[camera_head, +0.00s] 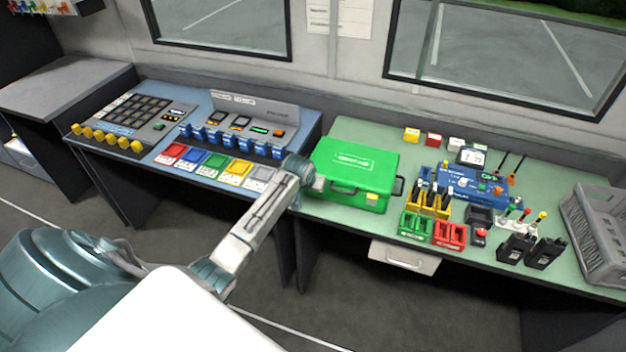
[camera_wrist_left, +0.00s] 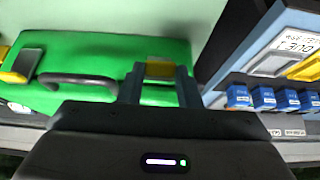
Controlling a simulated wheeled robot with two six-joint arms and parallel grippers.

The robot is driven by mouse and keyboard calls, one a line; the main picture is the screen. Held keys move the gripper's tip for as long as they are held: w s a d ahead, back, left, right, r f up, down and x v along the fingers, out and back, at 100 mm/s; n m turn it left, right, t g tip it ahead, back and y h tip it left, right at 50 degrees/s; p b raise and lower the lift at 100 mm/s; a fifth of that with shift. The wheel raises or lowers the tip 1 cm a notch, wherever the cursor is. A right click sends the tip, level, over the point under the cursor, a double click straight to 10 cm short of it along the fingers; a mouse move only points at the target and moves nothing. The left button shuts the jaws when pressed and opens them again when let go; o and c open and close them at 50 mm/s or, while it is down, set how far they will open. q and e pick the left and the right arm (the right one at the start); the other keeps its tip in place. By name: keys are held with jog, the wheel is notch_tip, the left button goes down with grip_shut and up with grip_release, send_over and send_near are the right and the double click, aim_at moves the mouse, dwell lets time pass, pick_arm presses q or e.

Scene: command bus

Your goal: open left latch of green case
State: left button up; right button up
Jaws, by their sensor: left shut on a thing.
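The green case (camera_head: 355,165) stands closed on the green worktop, with a dark carry handle on its front. Its right latch (camera_head: 372,197) is yellow and shows on the front face. My left gripper (camera_head: 314,182) is at the case's front left corner and hides the left latch in the head view. In the left wrist view, the left latch (camera_wrist_left: 160,69), yellow, sits between the two fingers of my left gripper (camera_wrist_left: 160,84), which is shut on it. The case handle (camera_wrist_left: 78,82) and the other latch (camera_wrist_left: 22,64) show to the left there. My right gripper is not in view.
A blue button console (camera_head: 215,140) stands close to the left of the case. Right of the case are a blue device (camera_head: 470,182), green (camera_head: 415,226) and red trays (camera_head: 449,234), radios (camera_head: 530,250) and a grey crate (camera_head: 598,225). A drawer (camera_head: 404,257) sits below the worktop.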

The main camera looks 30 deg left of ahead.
pick_arm(q)
jog(key=shift+s+d+f+t+b, duration=0.1)
jog(key=shift+s+f+t+b, duration=0.3)
jog(key=shift+t, duration=0.5)
jog(key=o, duration=1)
jog(key=shift+s, duration=0.1)
